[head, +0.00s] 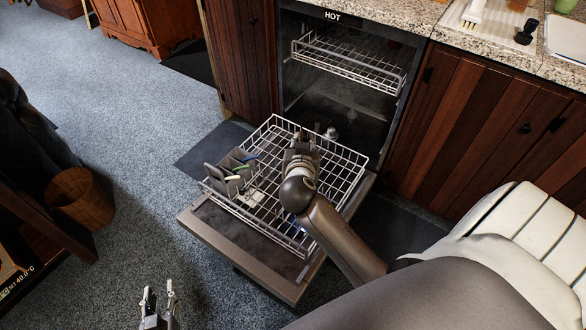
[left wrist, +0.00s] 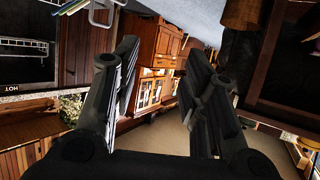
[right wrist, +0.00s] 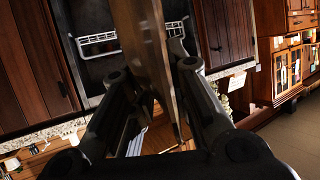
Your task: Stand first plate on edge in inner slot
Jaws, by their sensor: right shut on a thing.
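My right gripper (head: 302,143) is over the back part of the lower dishwasher rack (head: 345,155), reaching down from the front right. In the right wrist view, its fingers (right wrist: 158,80) are closed on a flat brown plate (right wrist: 148,40), seen nearly edge-on and upright between them. In the head view my gripper and arm hide the plate, so I cannot tell whether it is in a slot or touching the wires. My left gripper (head: 158,298) is open and empty, low at the left, away from the rack. Its fingers are wide apart in the left wrist view (left wrist: 155,75).
A grey cutlery basket (head: 230,175) with colored handles stands at the rack's left. The dishwasher door (head: 235,250) is folded down under the rack. An upper rack (head: 350,62) sits inside. A wicker basket (head: 80,198) stands on the floor at left. Open carpet lies between.

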